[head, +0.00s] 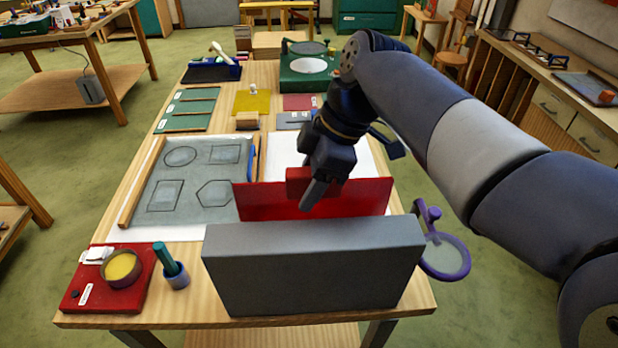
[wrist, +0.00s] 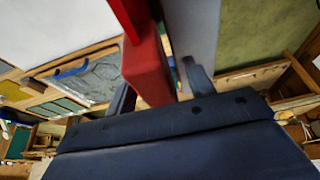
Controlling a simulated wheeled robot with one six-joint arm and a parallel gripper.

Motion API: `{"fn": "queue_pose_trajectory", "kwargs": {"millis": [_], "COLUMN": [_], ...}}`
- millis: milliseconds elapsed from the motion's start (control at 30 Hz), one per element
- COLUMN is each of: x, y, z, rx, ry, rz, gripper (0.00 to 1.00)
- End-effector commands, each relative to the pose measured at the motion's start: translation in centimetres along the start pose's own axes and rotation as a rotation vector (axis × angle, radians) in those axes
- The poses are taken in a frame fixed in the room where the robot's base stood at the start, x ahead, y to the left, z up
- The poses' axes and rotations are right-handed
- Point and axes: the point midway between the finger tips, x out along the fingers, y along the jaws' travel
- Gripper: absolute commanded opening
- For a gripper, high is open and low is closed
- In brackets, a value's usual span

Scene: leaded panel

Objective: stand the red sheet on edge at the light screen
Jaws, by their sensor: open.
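The red sheet (head: 265,200) stands upright on edge just behind a grey upright block (head: 312,268), seemingly the light screen, at the table's near end. The block hides the sheet's lower edge, and I cannot tell whether they touch. A red grip block (head: 299,182) sits on the sheet near its top edge. My gripper (head: 313,192) is open at this grip block. In the wrist view the fingers (wrist: 158,80) stand on either side of the grip block (wrist: 147,70), with a gap at the right finger. The sheet (wrist: 128,18) runs up from it.
A grey pattern board (head: 190,180) lies left of the sheet, and a white panel (head: 283,163) lies behind it. A red tray (head: 108,290) with a yellow pot and a blue cup (head: 176,277) stand at the near left. A purple-rimmed magnifier (head: 443,255) is at the right edge.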

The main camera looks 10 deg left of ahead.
Motion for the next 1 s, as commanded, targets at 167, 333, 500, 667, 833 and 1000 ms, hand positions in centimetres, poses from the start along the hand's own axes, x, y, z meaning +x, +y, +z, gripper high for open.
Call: {"fn": "queue_pose_trajectory", "kwargs": {"millis": [167,333,500,667,833,1000], "x": [-1.7,-5.2,-8.4,-10.3,-10.9,-11.0], "y": [0.1,0.1,0.1,0.1,0.0,0.0], "z": [0.0,-0.1,-0.1,-0.1,-0.1,-0.1], "rx": [0.000,0.000,-0.001,0.000,-0.001,-0.001], "ry": [0.002,0.003,0.003,0.003,0.002,0.003], "rz": [0.006,0.009,0.008,0.006,0.004,0.004], "gripper": [0.51,0.51,0.51,0.51,0.51,0.51]}}
